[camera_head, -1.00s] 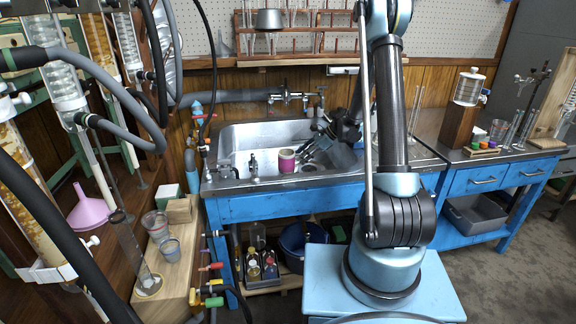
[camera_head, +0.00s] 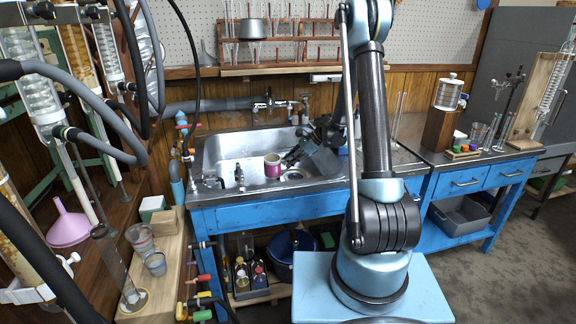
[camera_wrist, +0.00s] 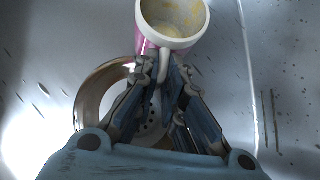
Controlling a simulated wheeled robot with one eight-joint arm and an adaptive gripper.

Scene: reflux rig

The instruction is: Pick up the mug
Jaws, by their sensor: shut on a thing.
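The mug (camera_head: 272,166), pink outside with a pale rim, stands in the metal sink. In the wrist view the mug (camera_wrist: 150,35) shows a stained pale inside and a white handle toward me. My gripper (camera_wrist: 164,68) has its fingertips shut on the handle, which is partly hidden between them. In the head view my gripper (camera_head: 288,159) reaches in from the right, close beside the mug. Whether the mug touches the sink floor cannot be told.
The sink (camera_head: 225,146) has walls around the mug, and a faucet (camera_head: 268,103) stands behind it. The round drain (camera_wrist: 100,85) lies under my fingers. A small valve (camera_head: 239,174) is at the sink's front left. A glassware rack (camera_head: 290,68) hangs above.

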